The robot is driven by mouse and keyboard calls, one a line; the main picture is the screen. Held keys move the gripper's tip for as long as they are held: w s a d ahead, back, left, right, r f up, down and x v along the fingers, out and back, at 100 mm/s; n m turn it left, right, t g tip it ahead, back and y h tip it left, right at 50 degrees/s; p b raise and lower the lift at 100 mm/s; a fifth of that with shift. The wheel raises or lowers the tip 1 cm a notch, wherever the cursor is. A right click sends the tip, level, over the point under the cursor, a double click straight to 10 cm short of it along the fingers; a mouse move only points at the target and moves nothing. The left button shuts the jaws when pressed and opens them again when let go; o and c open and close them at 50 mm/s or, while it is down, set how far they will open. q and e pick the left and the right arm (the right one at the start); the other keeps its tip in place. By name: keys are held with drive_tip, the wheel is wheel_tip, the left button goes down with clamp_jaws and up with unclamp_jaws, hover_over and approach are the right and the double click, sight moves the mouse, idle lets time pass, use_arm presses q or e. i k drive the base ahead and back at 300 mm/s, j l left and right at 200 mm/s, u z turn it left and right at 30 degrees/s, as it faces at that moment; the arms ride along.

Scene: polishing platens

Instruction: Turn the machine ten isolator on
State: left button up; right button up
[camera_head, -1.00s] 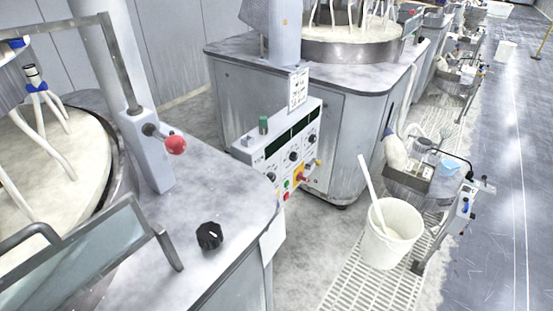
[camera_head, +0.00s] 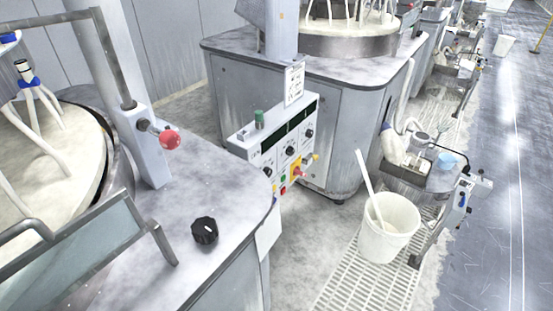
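A red and yellow rotary switch (camera_head: 297,171), which looks like an isolator, sits low on the right of a light grey control panel (camera_head: 257,152). Its handle position is too small to tell. The panel stands between the near machine (camera_head: 215,195) and the machine behind it (camera_head: 330,130). A white sign (camera_head: 294,83) above the panel is too small to read, so I cannot tell which machine is number ten. Neither of my grippers is in view.
A black knob (camera_head: 205,231) and a red ball handle (camera_head: 169,140) are on the near machine. A white bucket (camera_head: 389,240) with a stick stands on a white floor grating (camera_head: 345,288). A small sink stand (camera_head: 440,178) is at right. The grey floor (camera_head: 490,240) far right is clear.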

sight(296, 171)
drive_tip(key=i+l+u, duration=0.1)
drive_tip(key=l, duration=0.3)
drive_tip(key=i+l+u, duration=0.1)
drive_tip(key=i+l, duration=0.2)
drive_tip(key=l, duration=0.15)
drive_tip(key=i+l+u, duration=0.1)
drive_tip(key=l, duration=0.35)
drive_tip(key=i+l+u, duration=0.1)
drive_tip(key=l, duration=0.35)
drive_tip(key=i+l, duration=0.25)
drive_tip(key=l, duration=0.25)
drive_tip(key=i+l+u, duration=0.15)
drive_tip(key=l, duration=0.3)
drive_tip(key=i+l+u, duration=0.1)
drive_tip(key=l, duration=0.35)
